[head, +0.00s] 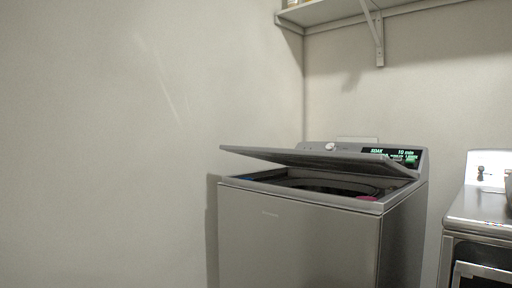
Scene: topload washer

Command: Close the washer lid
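A grey top-load washer (298,240) stands in the middle right of the head view. Its lid (320,158) is partly open, hinged at the back and tilted up at a low angle toward the front. A gap shows between the lid and the washer's top, with the dark drum opening (330,185) inside. A control panel (390,155) with a lit display and a knob is behind the lid. Neither of my grippers shows in the head view.
A second appliance (485,215) stands at the right edge, with a gap between it and the washer. A wall shelf (335,12) with a bracket is above. A bare wall (110,140) fills the left. A small pink patch (366,198) shows at the washer's front right rim.

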